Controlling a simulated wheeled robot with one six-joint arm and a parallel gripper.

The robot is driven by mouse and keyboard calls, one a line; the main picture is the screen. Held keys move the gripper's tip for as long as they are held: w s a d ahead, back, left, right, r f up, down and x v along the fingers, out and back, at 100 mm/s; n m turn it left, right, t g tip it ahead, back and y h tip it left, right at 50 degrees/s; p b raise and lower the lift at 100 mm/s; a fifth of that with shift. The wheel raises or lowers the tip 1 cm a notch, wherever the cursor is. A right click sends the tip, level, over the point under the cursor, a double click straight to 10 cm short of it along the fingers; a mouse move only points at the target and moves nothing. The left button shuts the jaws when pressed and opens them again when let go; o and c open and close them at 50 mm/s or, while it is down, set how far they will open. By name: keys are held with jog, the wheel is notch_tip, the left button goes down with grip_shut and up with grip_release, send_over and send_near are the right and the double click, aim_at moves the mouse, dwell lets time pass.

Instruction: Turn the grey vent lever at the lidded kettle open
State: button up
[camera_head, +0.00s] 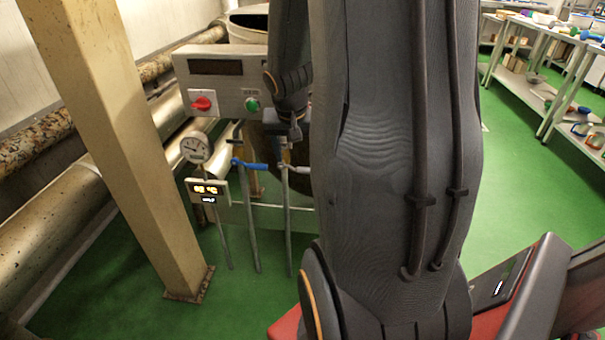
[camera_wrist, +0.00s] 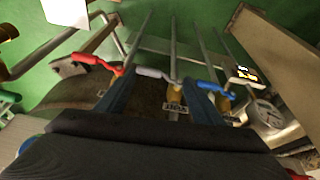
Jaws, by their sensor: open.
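The grey vent lever (camera_wrist: 152,73) shows in the wrist view between a red lever (camera_wrist: 93,62) and a blue lever (camera_wrist: 214,88). Its handle points left, across its upright pipe. In the head view the grey lever (camera_head: 300,169) is partly hidden by my arm, right of the blue lever (camera_head: 250,165). My gripper (camera_wrist: 158,78) is open, its two dark fingers either side of the grey lever in the picture; contact cannot be told. In the head view my gripper (camera_head: 291,130) is just above the lever, mostly hidden. The kettle (camera_head: 248,24) is behind the control box.
A control box (camera_head: 220,68) with red and green knobs stands above the levers. A dial gauge (camera_head: 195,148) and lit display (camera_head: 207,190) are to the left. A beige post (camera_head: 120,140) stands further left. Green floor is open at right before the shelves (camera_head: 535,75).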

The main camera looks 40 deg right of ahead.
aim_at(306, 170)
jog(key=shift+m, duration=0.6)
jog(key=d+f+b, duration=0.1)
jog(key=d+f, duration=0.1)
jog(key=w+d+f+b, duration=0.1)
jog(key=f, duration=0.2)
jog(key=w+d+f+b, duration=0.1)
jog(key=d+f, duration=0.1)
jog(key=f, duration=0.1)
jog(key=shift+w+d, duration=0.2)
jog(key=shift+d, duration=0.15)
jog(key=c, duration=1.5)
